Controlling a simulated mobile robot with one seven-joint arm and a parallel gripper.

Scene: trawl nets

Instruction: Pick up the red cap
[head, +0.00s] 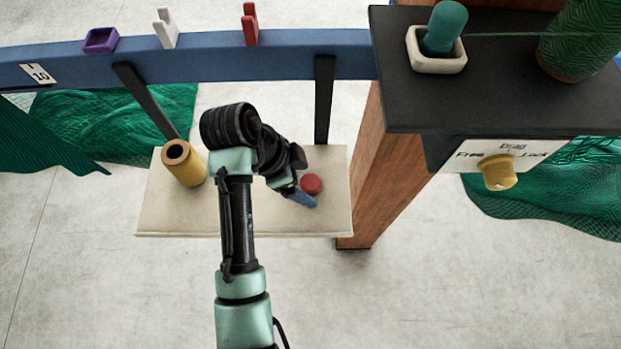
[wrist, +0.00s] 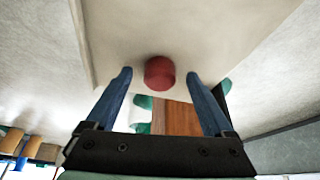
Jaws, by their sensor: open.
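The red cap (head: 311,184) is a short round piece on the right part of the cream shelf (head: 250,215). In the wrist view the red cap (wrist: 159,73) shows near the middle, just beyond and between the fingertips. My gripper (wrist: 157,100) is open, with its two blue fingers apart and nothing held between them. In the head view my gripper (head: 303,199) is beside the cap, and one blue finger shows close to its lower left. Whether a finger touches the cap cannot be told.
A yellow hollow cylinder (head: 185,165) stands on the shelf's left part. Dark brackets (head: 324,100) join the shelf to a blue beam (head: 210,58) behind. A wooden post (head: 390,165) rises right of the shelf, under a black table (head: 500,100). Green nets (head: 150,130) hang behind.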

